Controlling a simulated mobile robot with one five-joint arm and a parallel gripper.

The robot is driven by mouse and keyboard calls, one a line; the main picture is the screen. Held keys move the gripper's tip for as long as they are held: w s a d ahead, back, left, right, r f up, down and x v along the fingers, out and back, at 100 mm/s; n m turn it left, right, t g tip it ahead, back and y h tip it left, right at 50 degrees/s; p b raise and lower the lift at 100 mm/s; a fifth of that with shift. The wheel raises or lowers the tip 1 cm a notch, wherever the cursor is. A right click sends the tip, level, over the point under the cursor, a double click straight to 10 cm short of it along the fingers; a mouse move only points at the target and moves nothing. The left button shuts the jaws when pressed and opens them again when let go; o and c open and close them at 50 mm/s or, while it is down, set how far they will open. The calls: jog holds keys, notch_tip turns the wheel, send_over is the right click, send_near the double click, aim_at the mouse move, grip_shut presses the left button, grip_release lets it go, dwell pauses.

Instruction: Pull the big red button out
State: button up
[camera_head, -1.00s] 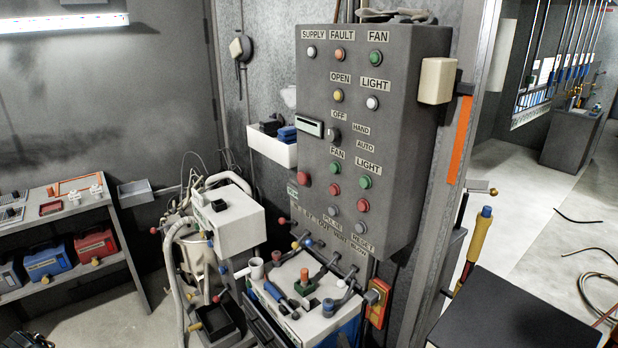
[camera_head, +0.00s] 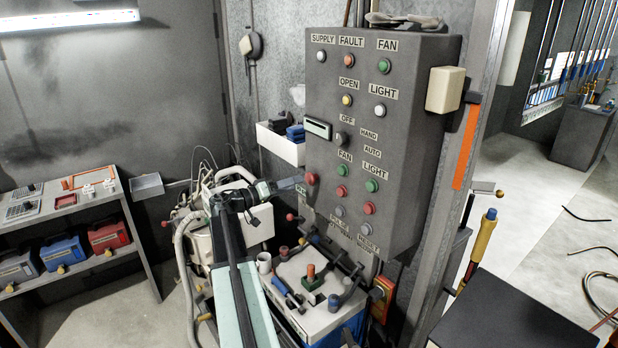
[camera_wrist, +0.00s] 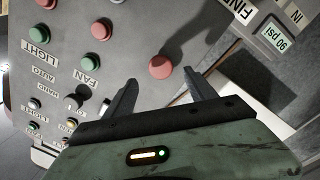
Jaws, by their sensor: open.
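The big red button (camera_head: 311,178) sits low on the left edge of the grey control panel (camera_head: 418,170). In the wrist view the same red button (camera_wrist: 162,66) is a round red cap standing on the panel face, just beyond the fingertips. My gripper (camera_wrist: 161,84) is open, with one dark finger on each side of the button in that view and nothing between them. In the head view my gripper (camera_head: 297,183) comes at the button from the left. I cannot tell whether the fingers touch the panel.
Smaller red and green buttons (camera_wrist: 101,29) and a black selector knob (camera_wrist: 90,96) lie close to the left finger in the wrist view. A gauge display (camera_wrist: 287,35) is at upper right. A white bin (camera_head: 280,143) hangs left of the panel; a cluttered bench (camera_head: 325,318) stands below.

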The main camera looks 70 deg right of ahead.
aim_at(308, 179)
jog(key=x, duration=0.6)
jog(key=shift+s+d, duration=0.1)
jog(key=shift+c, duration=0.4)
